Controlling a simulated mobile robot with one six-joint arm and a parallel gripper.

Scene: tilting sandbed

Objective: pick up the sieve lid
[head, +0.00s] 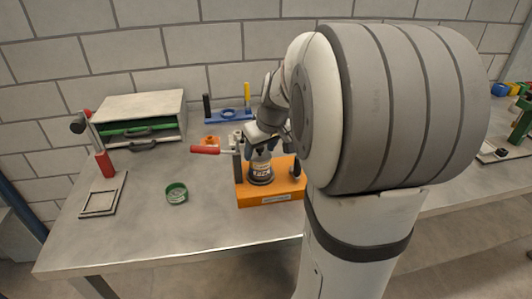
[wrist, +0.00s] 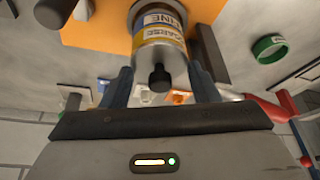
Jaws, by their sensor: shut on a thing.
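The sieve stack (head: 261,174) stands upright on an orange base (head: 283,197). In the wrist view the stack (wrist: 162,24) shows bands lettered FINE and COARSE. The sieve lid (wrist: 172,72) is the end towards the wrist camera, with a black knob (wrist: 160,78) on it. My gripper (head: 262,148) comes down over the top of the stack. In the wrist view my gripper (wrist: 158,70) has one blue-grey finger on each side of the lid, shut on it. I cannot tell whether the lid is apart from the stack.
A red-handled lever (head: 206,150) stands left of the stack. A green ring (head: 176,193) lies further left on the table. A cabinet (head: 138,118) and a blue stand (head: 229,116) are at the back.

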